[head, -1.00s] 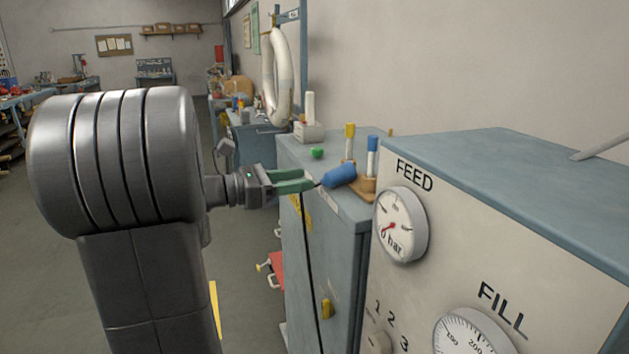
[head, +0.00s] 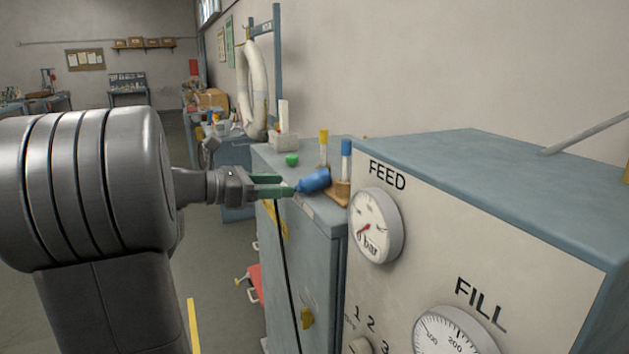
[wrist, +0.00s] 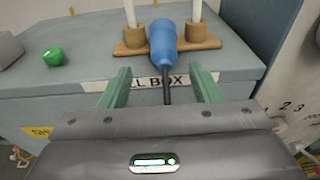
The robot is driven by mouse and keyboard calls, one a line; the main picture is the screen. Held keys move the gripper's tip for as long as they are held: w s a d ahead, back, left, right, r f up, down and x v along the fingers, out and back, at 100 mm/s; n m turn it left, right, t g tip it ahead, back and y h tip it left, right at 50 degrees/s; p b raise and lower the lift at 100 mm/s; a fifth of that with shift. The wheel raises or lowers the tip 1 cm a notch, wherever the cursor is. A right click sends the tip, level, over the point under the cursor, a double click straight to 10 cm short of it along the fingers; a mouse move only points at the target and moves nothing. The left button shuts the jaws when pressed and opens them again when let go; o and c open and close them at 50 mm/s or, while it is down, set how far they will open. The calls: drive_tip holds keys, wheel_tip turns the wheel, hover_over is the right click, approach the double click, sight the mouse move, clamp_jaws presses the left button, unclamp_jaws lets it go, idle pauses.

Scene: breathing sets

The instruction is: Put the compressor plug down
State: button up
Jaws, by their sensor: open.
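The compressor plug (head: 314,180) is blue, with a black cable running from its near end. It lies on the top of the grey-blue cabinet (head: 330,214) near the front edge, in front of a small wooden stand. My gripper (head: 289,184) has green fingers and is open at the cable end of the plug. In the wrist view my gripper (wrist: 163,82) has its two fingers apart on either side of the cable, with the plug body (wrist: 163,43) just beyond the fingertips. The cable hangs down the cabinet's front.
A wooden stand (wrist: 131,48) with yellow- and blue-topped posts is close behind the plug. A green knob (head: 292,160) and a pale block (head: 284,141) are on the cabinet top. The panel with the FEED gauge (head: 376,225) rises at the right.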

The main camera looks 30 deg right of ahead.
sight(298, 183)
drive_tip(key=d, duration=0.2)
drive_tip(key=s+d+p, duration=0.1)
drive_tip(key=d, duration=0.2)
drive_tip(key=shift+s+f, duration=0.1)
drive_tip(key=shift+d+f, duration=0.15)
drive_tip(key=shift+d, duration=0.4)
drive_tip(key=shift+c, duration=0.3)
drive_tip(key=c, duration=1.1)
